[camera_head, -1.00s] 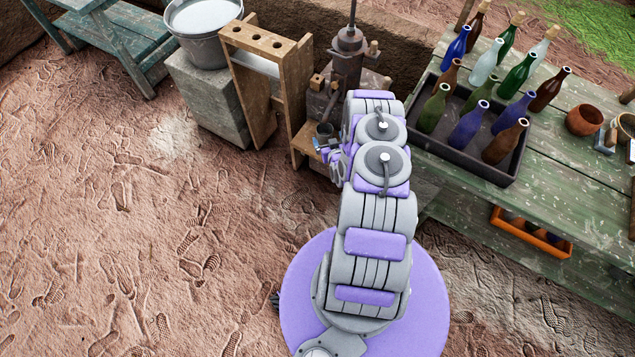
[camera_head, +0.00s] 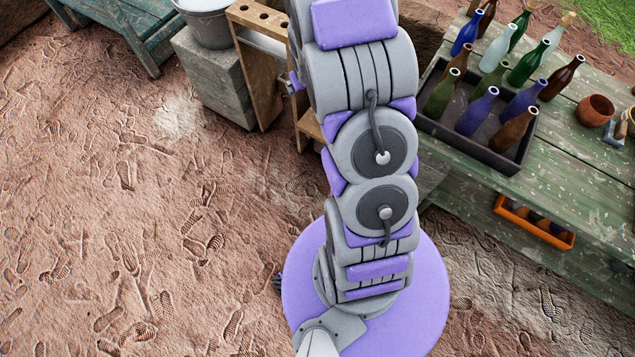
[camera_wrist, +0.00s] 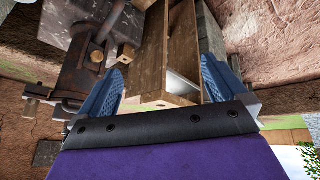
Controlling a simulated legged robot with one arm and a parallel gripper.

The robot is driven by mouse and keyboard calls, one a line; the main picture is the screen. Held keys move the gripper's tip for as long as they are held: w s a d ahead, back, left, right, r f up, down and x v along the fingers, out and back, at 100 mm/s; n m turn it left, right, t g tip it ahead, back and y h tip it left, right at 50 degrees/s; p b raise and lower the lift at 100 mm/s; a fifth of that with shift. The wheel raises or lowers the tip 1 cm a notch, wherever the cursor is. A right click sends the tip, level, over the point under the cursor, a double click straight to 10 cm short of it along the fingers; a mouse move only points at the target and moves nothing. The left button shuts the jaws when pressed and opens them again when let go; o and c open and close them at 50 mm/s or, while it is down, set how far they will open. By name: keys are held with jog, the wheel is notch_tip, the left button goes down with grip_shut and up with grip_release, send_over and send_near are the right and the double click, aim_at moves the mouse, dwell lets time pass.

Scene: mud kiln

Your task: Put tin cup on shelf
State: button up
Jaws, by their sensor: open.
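I cannot make out a tin cup in either current view; my arm hides part of the back work area in the head view. A wooden shelf-like stand (camera_head: 262,88), with holes in its top board, stands left of my arm. It also shows in the wrist view (camera_wrist: 158,62), beyond my fingers. My gripper (camera_wrist: 162,76) is open, its two blue fingers wide apart, with nothing seen held between them. In the head view only a small part of it shows at the stand's right side.
A grey block (camera_head: 212,75) bears a metal bucket (camera_head: 210,28) left of the stand. A dark metal device (camera_wrist: 95,50) is at left in the wrist view. At right, a green table (camera_head: 565,130) carries a tray (camera_head: 470,150) of bottles and a clay bowl (camera_head: 595,110). Ground at left is clear.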

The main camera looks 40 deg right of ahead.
jog(key=s+a+r+g, duration=0.2)
jog(key=s+a+r, duration=0.6)
jog(key=r, duration=0.2)
jog(key=s+a+r+g+y, duration=0.1)
jog(key=s+a+r, duration=0.3)
jog(key=s, duration=0.5)
jog(key=s+a+r+n+g, duration=0.1)
jog(key=s+a+r, duration=0.3)
jog(key=s, duration=0.6)
jog(key=s+a+r+g+y, duration=0.1)
jog(key=s+a+r+g, duration=0.2)
jog(key=s+a, duration=0.3)
jog(key=s+r, duration=0.1)
jog(key=s, duration=0.2)
jog(key=shift+s+n+y, duration=0.3)
jog(key=shift+n, duration=0.1)
